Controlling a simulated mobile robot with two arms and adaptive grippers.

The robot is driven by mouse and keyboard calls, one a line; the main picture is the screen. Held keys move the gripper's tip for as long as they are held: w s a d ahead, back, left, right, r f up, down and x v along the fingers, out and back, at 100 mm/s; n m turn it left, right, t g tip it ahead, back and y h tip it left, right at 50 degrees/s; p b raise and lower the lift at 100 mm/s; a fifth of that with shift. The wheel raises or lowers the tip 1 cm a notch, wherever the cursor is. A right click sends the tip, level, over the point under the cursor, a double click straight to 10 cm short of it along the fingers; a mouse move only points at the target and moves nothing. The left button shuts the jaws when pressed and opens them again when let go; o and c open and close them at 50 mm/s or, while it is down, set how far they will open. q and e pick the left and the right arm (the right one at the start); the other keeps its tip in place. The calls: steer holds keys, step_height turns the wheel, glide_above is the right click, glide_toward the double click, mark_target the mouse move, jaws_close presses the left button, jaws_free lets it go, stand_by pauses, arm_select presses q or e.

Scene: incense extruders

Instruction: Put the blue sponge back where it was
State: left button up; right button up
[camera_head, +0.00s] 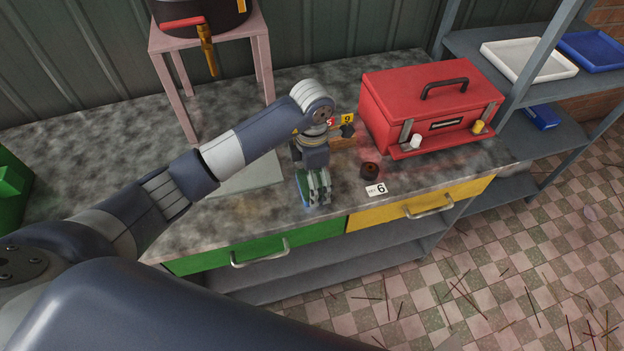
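My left gripper (314,190) points down at the front edge of the stone-topped workbench, above the green drawer. A small patch of blue (304,194), probably the blue sponge, shows at the left side of its fingers, low near the bench top. Most of it is hidden by the gripper. I cannot tell whether the fingers are closed on it or only beside it, or whether it touches the bench. My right gripper is not in view.
A red toolbox (430,100) stands at the back right. A small dark brown cylinder (369,171) and a white card marked 6 (376,190) lie right of the gripper. A grey slab (245,178) lies left. A pink stand (212,45) holds a dark pot (200,15).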

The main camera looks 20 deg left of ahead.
arm_select(q)
step_height(320, 180, up, 11)
steer(key=b, duration=0.2)
stand_by(0.3)
